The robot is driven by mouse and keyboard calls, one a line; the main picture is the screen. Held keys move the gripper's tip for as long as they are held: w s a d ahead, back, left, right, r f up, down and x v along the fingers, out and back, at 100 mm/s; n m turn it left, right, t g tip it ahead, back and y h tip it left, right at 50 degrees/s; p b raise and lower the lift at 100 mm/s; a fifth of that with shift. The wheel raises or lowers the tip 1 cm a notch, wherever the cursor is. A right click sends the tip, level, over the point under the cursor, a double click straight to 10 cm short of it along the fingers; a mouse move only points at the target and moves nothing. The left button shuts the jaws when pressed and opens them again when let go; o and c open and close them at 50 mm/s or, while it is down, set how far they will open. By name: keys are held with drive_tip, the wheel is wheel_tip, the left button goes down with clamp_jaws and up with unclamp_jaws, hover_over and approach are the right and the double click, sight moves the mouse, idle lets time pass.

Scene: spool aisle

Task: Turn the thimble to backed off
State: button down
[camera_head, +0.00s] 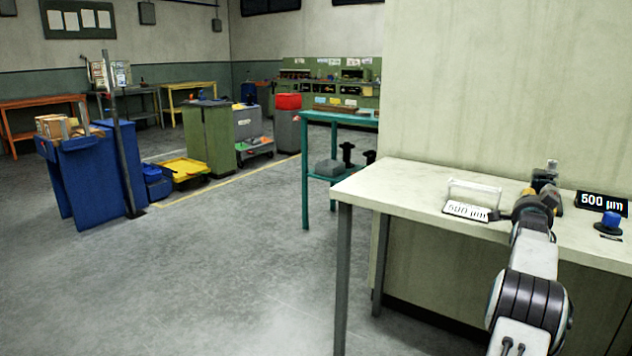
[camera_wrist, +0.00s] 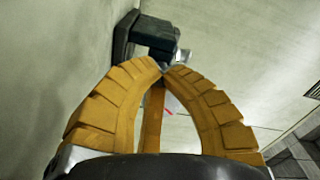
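My gripper (camera_wrist: 163,68) has ribbed orange fingers, and in the wrist view their tips come close together at a small silver metal part (camera_wrist: 182,57), perhaps the thimble. The tips hide most of this part, so I cannot tell whether they grip it or only stand around it. A dark block-shaped fixture (camera_wrist: 150,32) is just beyond the tips. In the head view, the fixture (camera_head: 545,175) stands on the bench, partly hidden by my gripper (camera_head: 541,193). A black display (camera_head: 602,202) beside it reads "500 µm".
The pale bench (camera_head: 410,190) also bears a white card (camera_head: 466,211) reading "500 µm", a clear-framed holder (camera_head: 473,191) behind it and a blue-topped knob (camera_head: 610,220) at the right. A wall rises behind the bench. Open floor (camera_head: 220,280) lies to the left.

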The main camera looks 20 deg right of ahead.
drive_tip(key=shift+w+a+b, duration=0.15)
drive_tip(key=shift+w+b, duration=0.2)
idle(0.4)
drive_tip(key=b, duration=0.1)
drive_tip(key=a+b, duration=0.1)
drive_tip(key=shift+s+f+b, duration=0.25)
drive_tip(key=shift+f+b, duration=0.05)
drive_tip(key=shift+f, duration=0.1)
drive_tip(key=b+v, duration=0.2)
drive_tip(key=b, duration=0.1)
drive_tip(key=shift+s+a, duration=0.2)
drive_tip(key=shift+a, duration=0.05)
drive_tip(key=shift+b+v, duration=0.85)
drive_tip(key=shift+b, duration=0.25)
drive_tip(key=shift+s+a+r, duration=0.15)
drive_tip(key=shift+r, duration=0.1)
drive_tip(key=c, duration=1.9)
unclamp_jaws()
drive_tip(key=shift+c, duration=0.2)
drive_tip(key=shift+r+p, duration=0.2)
drive_tip(key=shift+p, duration=0.35)
clamp_jaws()
